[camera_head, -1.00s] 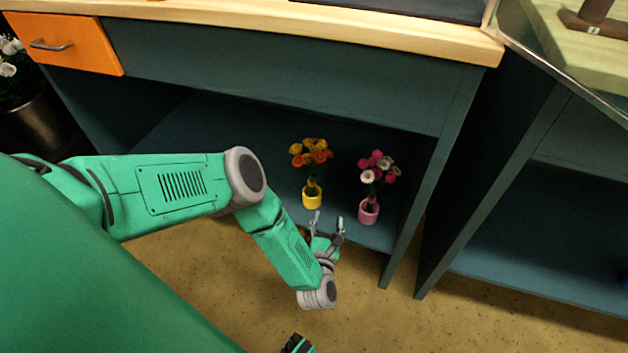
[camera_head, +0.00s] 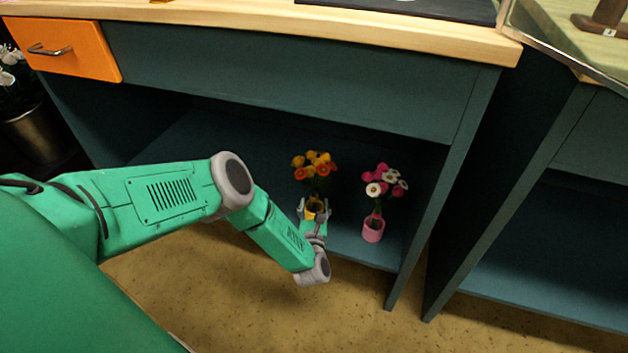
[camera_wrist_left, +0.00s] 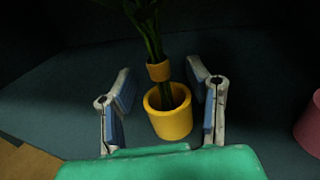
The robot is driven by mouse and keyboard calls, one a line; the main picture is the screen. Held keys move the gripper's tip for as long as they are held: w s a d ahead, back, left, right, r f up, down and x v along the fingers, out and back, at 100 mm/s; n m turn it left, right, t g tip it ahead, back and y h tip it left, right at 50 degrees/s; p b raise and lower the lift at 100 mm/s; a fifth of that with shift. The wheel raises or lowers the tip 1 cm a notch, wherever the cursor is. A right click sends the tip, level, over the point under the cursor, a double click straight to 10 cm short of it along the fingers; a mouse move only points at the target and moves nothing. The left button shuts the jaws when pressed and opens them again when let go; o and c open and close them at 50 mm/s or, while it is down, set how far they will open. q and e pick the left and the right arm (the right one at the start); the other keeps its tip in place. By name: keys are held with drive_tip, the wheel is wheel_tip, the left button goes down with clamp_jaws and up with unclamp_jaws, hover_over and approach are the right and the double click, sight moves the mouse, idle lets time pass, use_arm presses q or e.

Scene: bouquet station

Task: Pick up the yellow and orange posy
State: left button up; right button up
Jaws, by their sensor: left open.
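The yellow and orange posy (camera_head: 314,166) stands upright on the lower shelf in the head view. Its stems pass through a yellow band (camera_wrist_left: 159,70) into a yellow pot (camera_wrist_left: 170,118) in the left wrist view. The flower heads are out of the wrist view. My left gripper (camera_head: 314,205) is open in front of the pot and hides part of it in the head view. In the wrist view, the open fingers (camera_wrist_left: 163,88) lie either side of the stems and band, apart from them. My right gripper is not in view.
A pink and white posy (camera_head: 384,182) in a pink pot (camera_head: 373,229) stands to the right on the same shelf (camera_head: 347,245). The teal table (camera_head: 290,85) overhangs the shelf, and its right leg (camera_head: 412,240) stands beyond the pink pot.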

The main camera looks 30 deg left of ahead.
sight(314, 155)
use_arm(q)
drive_tip(key=b+x, duration=0.1)
drive_tip(key=x, duration=0.2)
drive_tip(key=shift+w+a+r, duration=0.1)
drive_tip(key=shift+w+a, duration=0.05)
drive_tip(key=shift+a, duration=0.1)
drive_tip(key=shift+d+r, duration=0.1)
clamp_jaws()
wheel_tip(314, 155, up, 10)
drive_tip(key=p, duration=0.5)
drive_tip(key=shift+r, duration=0.2)
drive_tip(key=shift+r+p, duration=2.55)
drive_tip(key=shift+r, duration=0.8)
